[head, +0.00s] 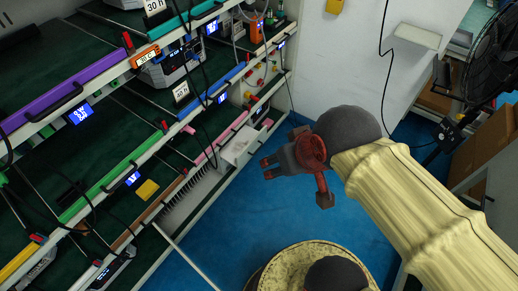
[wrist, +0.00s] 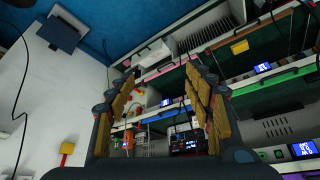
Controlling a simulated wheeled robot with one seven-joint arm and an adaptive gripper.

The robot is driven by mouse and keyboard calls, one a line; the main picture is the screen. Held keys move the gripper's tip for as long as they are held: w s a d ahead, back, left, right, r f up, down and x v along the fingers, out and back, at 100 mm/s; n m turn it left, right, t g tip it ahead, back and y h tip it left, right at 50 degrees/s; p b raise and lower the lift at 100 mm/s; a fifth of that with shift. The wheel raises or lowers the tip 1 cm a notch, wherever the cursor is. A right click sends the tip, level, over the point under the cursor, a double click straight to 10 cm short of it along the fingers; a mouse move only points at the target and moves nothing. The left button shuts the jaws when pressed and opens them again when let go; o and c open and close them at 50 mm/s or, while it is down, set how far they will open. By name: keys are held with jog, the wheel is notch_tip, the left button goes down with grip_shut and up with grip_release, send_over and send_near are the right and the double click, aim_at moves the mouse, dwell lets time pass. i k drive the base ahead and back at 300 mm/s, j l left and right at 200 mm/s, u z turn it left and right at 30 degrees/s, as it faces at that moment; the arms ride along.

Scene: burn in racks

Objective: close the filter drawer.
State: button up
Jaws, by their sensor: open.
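My gripper (head: 268,168) is in front of the rack over the blue floor, its fingers pointing left in the head view. In the wrist view my gripper (wrist: 163,72) is open, with its padded fingers apart and nothing held between them. A pale box-like drawer (head: 238,148) sits low at the right end of the rack, left of and above my gripper in the head view. It looks like the filter drawer, but I cannot read a label. It also shows in the wrist view as a pale box (wrist: 152,54). How far it stands out is unclear.
A dark finned grille (head: 190,203) lies beside the drawer, low in the rack. The rack shelves (head: 110,115) carry coloured rails, displays and hanging cables. The blue floor (head: 225,235) between is clear.

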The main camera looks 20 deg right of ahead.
aim_at(237, 151)
jog(key=z, duration=0.25)
jog(key=i+l+u, duration=0.1)
jog(key=i+l, duration=0.15)
jog(key=i, duration=0.25)
jog(key=i+l+u, duration=0.1)
jog(key=i+l, duration=0.15)
jog(key=i, duration=0.3)
